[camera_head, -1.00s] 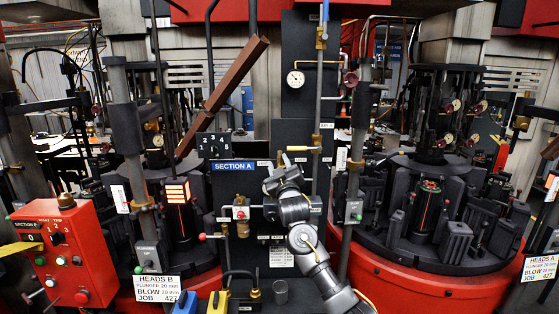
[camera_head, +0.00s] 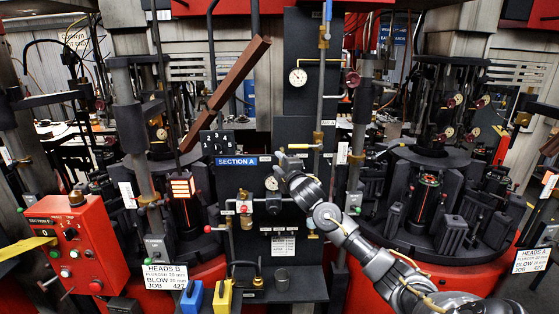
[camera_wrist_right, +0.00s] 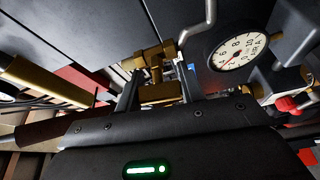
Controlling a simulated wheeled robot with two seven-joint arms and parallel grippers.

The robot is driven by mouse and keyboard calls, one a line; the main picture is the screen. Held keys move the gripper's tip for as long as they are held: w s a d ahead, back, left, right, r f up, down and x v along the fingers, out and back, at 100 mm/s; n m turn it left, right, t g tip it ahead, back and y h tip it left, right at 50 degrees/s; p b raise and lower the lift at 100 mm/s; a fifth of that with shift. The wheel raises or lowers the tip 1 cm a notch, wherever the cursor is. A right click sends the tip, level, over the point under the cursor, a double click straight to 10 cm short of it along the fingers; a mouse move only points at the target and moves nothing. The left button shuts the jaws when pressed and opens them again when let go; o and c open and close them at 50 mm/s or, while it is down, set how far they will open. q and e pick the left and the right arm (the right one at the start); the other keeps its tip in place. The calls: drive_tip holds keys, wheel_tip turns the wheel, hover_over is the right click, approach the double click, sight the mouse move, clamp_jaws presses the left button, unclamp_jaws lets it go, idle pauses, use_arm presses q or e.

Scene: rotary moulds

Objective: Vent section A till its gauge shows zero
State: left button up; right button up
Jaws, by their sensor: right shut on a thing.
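The dark section A panel (camera_head: 250,205) carries a blue "SECTION A" sign (camera_head: 236,162). A brass valve lever (camera_head: 298,147) lies level on the pipe right of the sign. My left gripper is not in view.
Another gauge (camera_head: 298,77) sits higher on the panel. A red control box (camera_head: 78,245) stands at left. Mould machines flank the panel.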

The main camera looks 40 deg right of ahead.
drive_tip(key=shift+n+g+p, duration=0.35)
drive_tip(key=shift+n+g, duration=0.05)
drive_tip(key=shift+n, duration=0.7)
drive_tip(key=shift+o, duration=0.2)
drive_tip(key=shift+f, duration=0.1)
drive_tip(key=o, duration=1)
drive_tip(key=shift+c, duration=0.2)
drive_tip(key=shift+s+a+f, duration=0.1)
drive_tip(key=shift+s+f, duration=0.05)
drive_tip(key=shift+s, duration=0.2)
drive_tip(key=b+v, duration=0.4)
drive_tip(key=v, duration=0.6)
drive_tip(key=shift+r, duration=0.25)
